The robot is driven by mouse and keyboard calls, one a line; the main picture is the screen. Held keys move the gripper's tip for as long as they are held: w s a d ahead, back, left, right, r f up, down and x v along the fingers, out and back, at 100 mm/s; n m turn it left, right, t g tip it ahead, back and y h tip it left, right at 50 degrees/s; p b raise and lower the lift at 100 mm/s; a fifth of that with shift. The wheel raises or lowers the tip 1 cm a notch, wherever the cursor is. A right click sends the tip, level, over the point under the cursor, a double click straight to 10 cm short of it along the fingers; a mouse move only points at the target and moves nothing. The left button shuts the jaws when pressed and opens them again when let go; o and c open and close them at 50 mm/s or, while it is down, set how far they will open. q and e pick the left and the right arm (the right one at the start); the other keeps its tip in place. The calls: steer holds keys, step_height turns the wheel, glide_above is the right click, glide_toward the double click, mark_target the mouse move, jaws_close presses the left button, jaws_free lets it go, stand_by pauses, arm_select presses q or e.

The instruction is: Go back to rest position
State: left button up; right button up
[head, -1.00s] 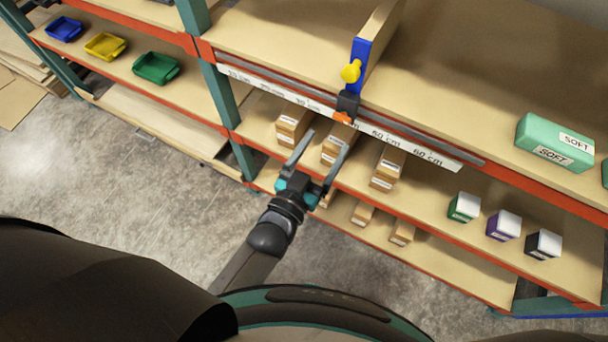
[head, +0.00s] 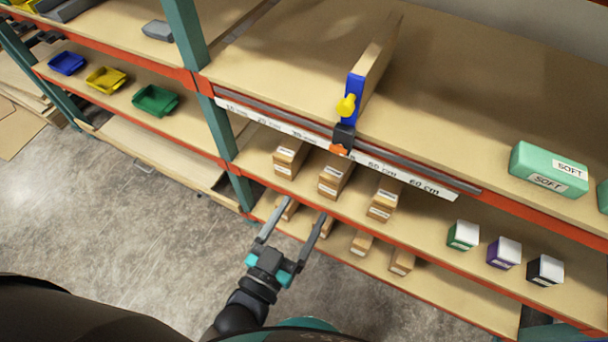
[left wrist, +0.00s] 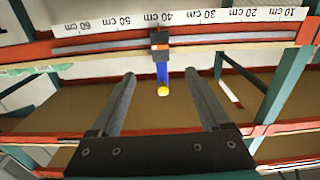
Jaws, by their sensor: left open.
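My left gripper (head: 292,222) is open and empty, in front of the lower shelves in the head view. Its two fingers are spread apart and also show in the left wrist view (left wrist: 160,85). The ruler rail (head: 400,175) runs along the front edge of the upper shelf, with cm labels. A black and orange slider (head: 343,138) sits on it near the middle, below a blue stop with a yellow knob (head: 346,105). In the left wrist view the slider (left wrist: 160,38) is apart from the fingers. My right gripper is not in view.
Several cardboard boxes (head: 335,177) stand on the shelf below the rail. Green, purple and black boxes (head: 503,252) stand to their right. A green SOFT block (head: 548,172) lies on the upper shelf. Blue, yellow and green bins (head: 155,100) are at left. The floor (head: 120,220) is clear.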

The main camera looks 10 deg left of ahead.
arm_select(q)
steer(key=s+a+f+g+y+b, duration=0.1)
steer(key=s+f+g+b, duration=0.1)
steer(key=f, duration=0.7)
steer(key=s+a+f+g+y+b, duration=0.1)
steer(key=a+f+g, duration=0.15)
steer(key=f, duration=0.75)
steer(key=s+a+f+g+y+b, duration=0.1)
steer(key=s+a+f+g+b, duration=0.1)
steer(key=s+f, duration=0.5)
steer(key=s+a+f+g+y+b, duration=0.1)
steer(key=s+a+f+g, duration=0.3)
steer(key=s+f, duration=0.4)
steer(key=s+a+f+n+g+y+b, duration=0.1)
steer(key=s+a+f+g+b, duration=0.1)
steer(key=s+a+f+g, duration=0.2)
steer(key=s+f+g, duration=0.1)
steer(key=s+f, duration=0.2)
steer(key=f, duration=0.4)
steer(key=shift+s+g+y+b, duration=0.2)
steer(key=shift+g+y+b, duration=0.1)
steer(key=shift+g+b, duration=0.05)
